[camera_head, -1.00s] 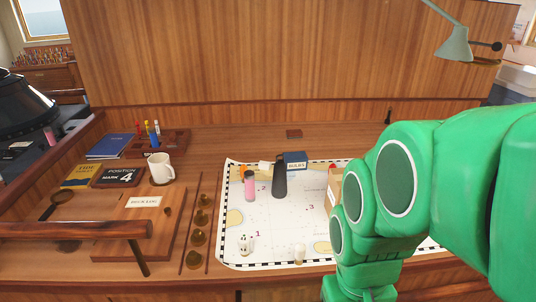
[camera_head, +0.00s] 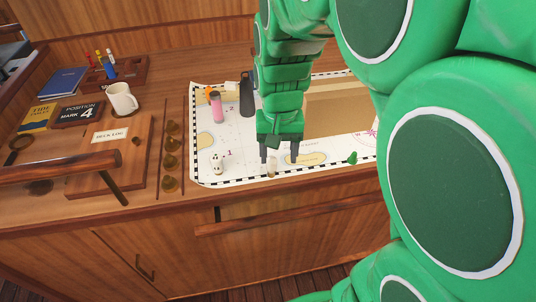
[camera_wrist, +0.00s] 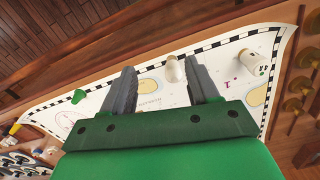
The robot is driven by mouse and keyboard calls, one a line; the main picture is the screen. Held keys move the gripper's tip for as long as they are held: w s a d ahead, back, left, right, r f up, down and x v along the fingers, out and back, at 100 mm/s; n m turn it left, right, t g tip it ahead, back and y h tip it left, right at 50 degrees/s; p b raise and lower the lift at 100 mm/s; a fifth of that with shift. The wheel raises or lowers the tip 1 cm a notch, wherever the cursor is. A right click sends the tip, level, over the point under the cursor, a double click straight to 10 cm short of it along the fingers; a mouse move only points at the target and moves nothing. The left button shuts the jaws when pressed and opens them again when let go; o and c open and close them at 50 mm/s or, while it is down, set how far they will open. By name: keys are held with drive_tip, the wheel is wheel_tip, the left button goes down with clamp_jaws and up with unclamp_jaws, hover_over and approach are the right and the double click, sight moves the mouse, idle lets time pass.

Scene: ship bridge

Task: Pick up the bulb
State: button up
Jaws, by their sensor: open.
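The small whitish, rounded thing that looks like the bulb (camera_head: 272,169) stands near the front edge of the chart (camera_head: 240,181). In the wrist view the bulb (camera_wrist: 174,70) shows between and beyond the fingertips, closer to the right finger. My gripper (camera_head: 279,158) is open and empty, pointing down over the front of the chart beside the bulb. It also shows in the wrist view (camera_wrist: 165,76), its two grey fingers spread. I cannot tell whether a finger touches the bulb.
A white spotted object (camera_head: 217,163) stands left of the bulb. A pink bottle (camera_head: 216,106) and a dark bottle (camera_head: 246,95) stand farther back. A cardboard box (camera_head: 340,108) is behind my gripper to the right. A small green piece (camera_head: 352,158) lies right. Brass weights (camera_head: 170,145) line the left.

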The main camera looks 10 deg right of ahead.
sight(271, 157)
drive_tip(key=w, duration=0.1)
drive_tip(key=w+f, duration=0.1)
drive_tip(key=w, duration=0.1)
drive_tip(key=shift+w+a+f, duration=0.15)
drive_tip(key=shift+w+a, duration=0.2)
drive_tip(key=shift+w, duration=0.05)
drive_tip(key=shift+w+f, duration=0.15)
drive_tip(key=shift+f, duration=3.65)
drive_tip(key=shift+c, duration=0.2)
drive_tip(key=c, duration=1.1)
drive_tip(key=shift+o, duration=0.2)
